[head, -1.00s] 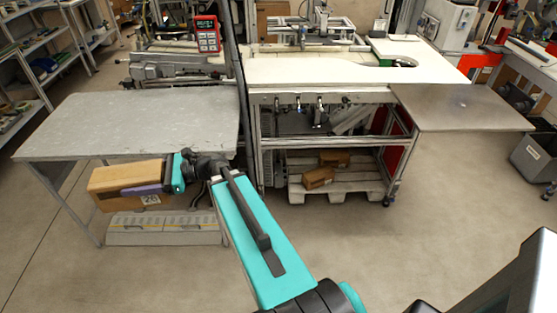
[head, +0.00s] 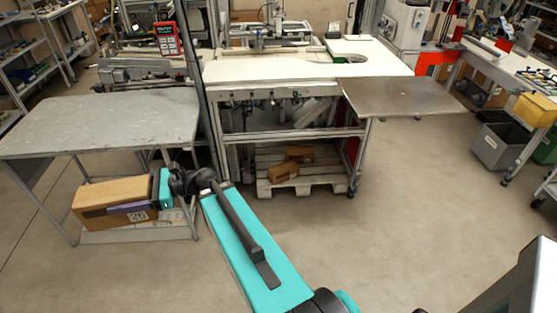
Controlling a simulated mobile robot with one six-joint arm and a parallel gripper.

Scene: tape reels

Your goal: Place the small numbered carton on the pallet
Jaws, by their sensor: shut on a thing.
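The numbered carton (head: 95,196) is a brown box with a white number label on its front right. My gripper (head: 150,197) is shut on it and holds it out at the left, in front of the grey table's legs. A purple finger lies along the carton's front side, and the far finger is hidden. The pallet (head: 325,183) lies on the floor under the white-topped workbench. Two small brown boxes (head: 290,162) rest on it, and its right part is bare.
A grey table (head: 105,118) stands at the left, above and behind the carton. The workbench (head: 300,68) overhangs the pallet, with a metal side shelf (head: 400,97) at its right. Grey bins (head: 498,148) stand farther right. The floor in front of the pallet is clear.

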